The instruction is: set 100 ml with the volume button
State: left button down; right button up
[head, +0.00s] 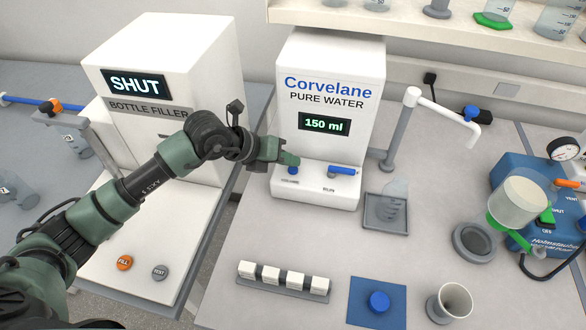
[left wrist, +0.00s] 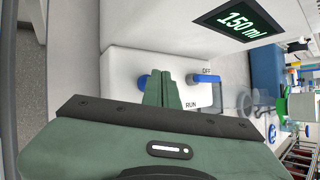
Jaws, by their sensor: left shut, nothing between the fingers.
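The white Corvelane pure water dispenser (head: 330,75) stands against the back wall, and its display (head: 324,124) reads 150 ml. The blue volume button (head: 292,170) is on its front ledge, at the left. It also shows in the left wrist view (left wrist: 142,82), just left of the fingers and partly hidden. My left gripper (head: 292,160) is shut and empty, its fingertips right by the button; I cannot tell whether they touch it. The blue run lever (head: 343,171) is to the right on the same ledge, also right of the fingers in the wrist view (left wrist: 206,80). My right gripper is out of view.
The bottle filler (head: 170,70), reading SHUT, stands at the left under my arm. A swivel spout (head: 425,102) and a grey tray with a beaker (head: 385,225) are at the dispenser's right. A row of white blocks (head: 283,278) lies in front; the bench between is clear.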

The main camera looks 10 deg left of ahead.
aim_at(289, 170)
pick_arm(q)
jog(key=shift+f+b, duration=0.35)
jog(key=shift+f, duration=0.25)
dwell(0.6)
jog(key=shift+r, duration=0.1)
jog(key=shift+r+p, duration=0.55)
jog(key=shift+r, duration=0.25)
jog(key=shift+r+p, duration=1.65)
jog(key=shift+r, duration=0.95)
jog(key=shift+f, duration=0.15)
